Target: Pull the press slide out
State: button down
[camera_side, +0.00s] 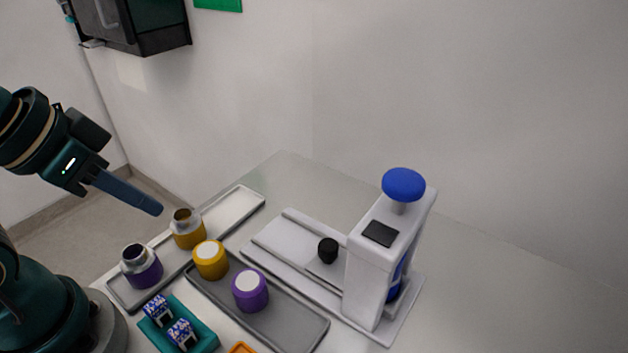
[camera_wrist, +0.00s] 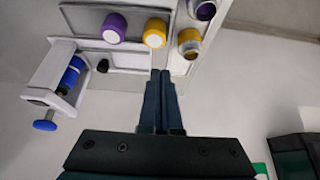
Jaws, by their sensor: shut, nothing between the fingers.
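The white press (camera_side: 378,262) with a blue round top (camera_side: 403,184) stands upright on a pale base plate at the right. The press slide (camera_side: 300,249) is a pale flat plate on the left side of the base, with a black knob (camera_side: 328,250) beside the press body. In the wrist view the press (camera_wrist: 57,85) is at the left and the black knob (camera_wrist: 103,66) is near it. My gripper (camera_side: 157,210) is shut and empty, high at the left, well apart from the knob. It also shows in the wrist view (camera_wrist: 160,74).
A light tray (camera_side: 245,203) holds two metal-necked jars, purple (camera_side: 144,270) and yellow (camera_side: 188,232). A dark grey tray (camera_side: 296,328) holds yellow (camera_side: 210,262) and purple (camera_side: 250,292) white-topped pieces. A teal holder (camera_side: 205,338) is in front. The table's right side is clear.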

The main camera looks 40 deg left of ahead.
jog(key=c, duration=0.6)
grip_release()
jog(key=shift+s+n, duration=0.1)
jog(key=shift+n, duration=0.2)
jog(key=shift+o, duration=0.5)
jog(key=w+d+r+n, duration=0.1)
jog(key=w+r, duration=0.4)
jog(key=shift+d+r+n, duration=0.2)
jog(key=shift+r+n, duration=0.15)
jog(key=shift+n, duration=0.05)
jog(key=g, duration=0.6)
send_over(328, 245)
jog(key=shift+m, duration=0.3)
notch_tip(328, 245, down, 13)
jog(key=shift+a+f, duration=0.15)
jog(key=shift+f, duration=2.5)
jog(key=shift+c, duration=0.3)
grip_shut()
